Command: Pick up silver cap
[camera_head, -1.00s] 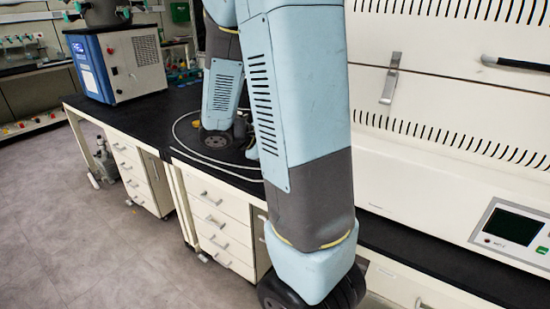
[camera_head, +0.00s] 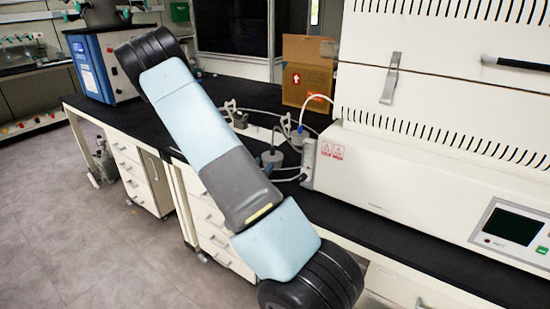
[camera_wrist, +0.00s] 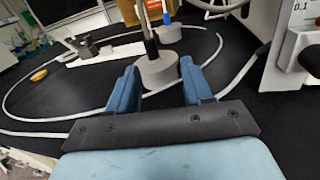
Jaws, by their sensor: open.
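In the wrist view, my gripper (camera_wrist: 158,90) is open, its two blue fingers spread apart with nothing between their tips. Just beyond the fingers stands a grey round cap-like piece (camera_wrist: 158,73) with a dark stem rising from it. A second grey round piece (camera_wrist: 168,34) with a blue part on its stem is behind it. I cannot tell for sure which is the silver cap. In the head view, two grey round pieces show on the bench, one nearer (camera_head: 272,158) and one farther (camera_head: 297,138). My gripper is not visible there.
White tubing (camera_wrist: 212,75) loops around the black benchtop (camera_wrist: 285,125). A small yellow piece (camera_wrist: 38,75) and a metal fitting (camera_wrist: 84,46) lie to the left. The large white machine (camera_head: 440,170) borders the right. A cardboard box (camera_head: 307,78) stands behind.

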